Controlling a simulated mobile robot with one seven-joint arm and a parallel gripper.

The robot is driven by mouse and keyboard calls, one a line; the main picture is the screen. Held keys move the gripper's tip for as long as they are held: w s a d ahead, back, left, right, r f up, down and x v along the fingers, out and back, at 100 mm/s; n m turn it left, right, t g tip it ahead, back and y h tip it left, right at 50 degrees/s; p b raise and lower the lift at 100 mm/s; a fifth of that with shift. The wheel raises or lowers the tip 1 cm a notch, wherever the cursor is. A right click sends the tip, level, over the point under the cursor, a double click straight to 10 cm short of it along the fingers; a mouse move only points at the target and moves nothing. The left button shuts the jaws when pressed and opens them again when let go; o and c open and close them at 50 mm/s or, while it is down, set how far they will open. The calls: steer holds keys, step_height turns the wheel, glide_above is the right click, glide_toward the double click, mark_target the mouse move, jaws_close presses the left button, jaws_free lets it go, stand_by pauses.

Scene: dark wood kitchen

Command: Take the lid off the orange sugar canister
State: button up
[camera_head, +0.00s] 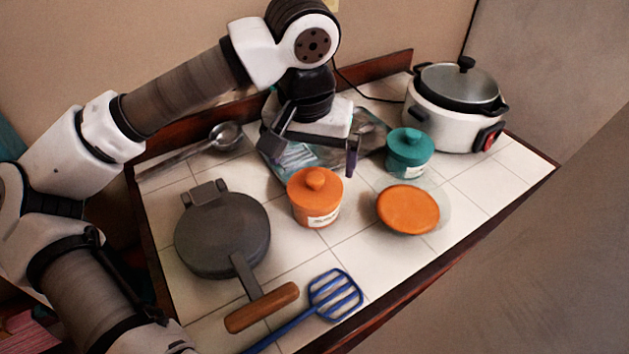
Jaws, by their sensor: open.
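The orange sugar canister (317,207) stands upright in the middle of the tiled counter, with a label on its front. Its orange lid (315,180) with a round knob sits on top of it. My gripper (312,160) is open and empty, just behind and above the canister in the picture. One finger is to the left of the lid and the other is to the right, beyond it. I cannot tell its exact height over the lid, and no contact shows.
A teal canister (409,153) and an orange dish (407,209) stand to the right. A white cooker (455,109) is at the back right. A grey waffle iron (222,232) is at left, a blue slotted spatula (335,295) in front, and a metal ladle (226,136) behind.

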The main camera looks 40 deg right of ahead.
mark_target(315, 177)
steer(key=shift+w+d+f+p, duration=0.1)
steer(key=shift+d+f+p, duration=0.2)
steer(key=shift+f, duration=0.75)
steer(key=shift+w+d+f+p, duration=0.15)
steer(key=shift+f+p, duration=0.15)
steer(key=shift+f, duration=0.7)
steer(key=shift+w+d+f+p, duration=0.1)
steer(key=shift+d+f+p, duration=0.2)
steer(key=shift+f, duration=0.75)
steer(key=c, duration=0.7)
